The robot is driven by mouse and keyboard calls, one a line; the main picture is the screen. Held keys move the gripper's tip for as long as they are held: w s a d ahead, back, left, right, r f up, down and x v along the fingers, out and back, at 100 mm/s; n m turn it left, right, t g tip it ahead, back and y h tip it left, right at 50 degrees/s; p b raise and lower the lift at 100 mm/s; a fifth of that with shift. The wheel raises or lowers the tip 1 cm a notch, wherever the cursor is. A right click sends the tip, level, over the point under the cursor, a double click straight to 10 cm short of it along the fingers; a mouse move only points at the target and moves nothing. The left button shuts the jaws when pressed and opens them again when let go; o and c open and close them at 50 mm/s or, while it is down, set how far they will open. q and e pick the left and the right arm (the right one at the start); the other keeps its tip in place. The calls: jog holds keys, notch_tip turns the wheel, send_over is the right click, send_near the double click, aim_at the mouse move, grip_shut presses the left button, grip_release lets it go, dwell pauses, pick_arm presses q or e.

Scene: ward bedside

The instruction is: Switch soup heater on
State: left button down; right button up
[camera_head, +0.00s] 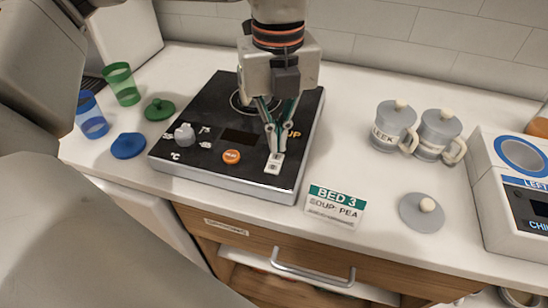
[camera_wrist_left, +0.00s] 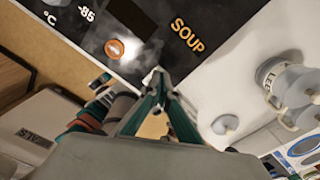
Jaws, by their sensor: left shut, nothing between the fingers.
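The soup heater (camera_head: 225,115) is a flat black-topped unit with a silver front edge, standing on the counter. Its top carries a white rocker switch (camera_head: 274,166) near the front right corner, an orange round button (camera_head: 231,156), a grey knob (camera_head: 184,136) and the word SOUP. My left gripper (camera_head: 275,148) points down with its fingers shut and empty, its tips just at the switch; I cannot tell whether they touch it. In the left wrist view the gripper (camera_wrist_left: 158,80) hides most of the switch, and the orange button (camera_wrist_left: 114,48) shows beside it. My right gripper is not in view.
A BED 3 card reading SOUP: PEA (camera_head: 335,205) and a grey lid (camera_head: 422,212) lie right of the heater. Lidded grey mugs (camera_head: 394,127) stand behind them. Green (camera_head: 122,84) and blue (camera_head: 92,115) cups and lids are at left. A white device (camera_head: 512,190) is at right.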

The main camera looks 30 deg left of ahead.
aim_at(276, 157)
pick_arm(q)
jog(key=shift+f+b, duration=0.6)
jog(key=shift+f, duration=0.55)
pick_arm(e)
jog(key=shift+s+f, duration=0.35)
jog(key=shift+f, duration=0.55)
pick_arm(q)
jog(key=shift+r, duration=0.15)
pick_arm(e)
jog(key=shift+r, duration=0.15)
pick_arm(q)
jog(key=shift+r+p, duration=2.05)
jog(key=shift+r, duration=1.4)
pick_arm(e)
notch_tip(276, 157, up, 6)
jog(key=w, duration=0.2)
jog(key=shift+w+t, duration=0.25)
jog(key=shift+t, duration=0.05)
pick_arm(q)
jog(key=shift+f, duration=0.1)
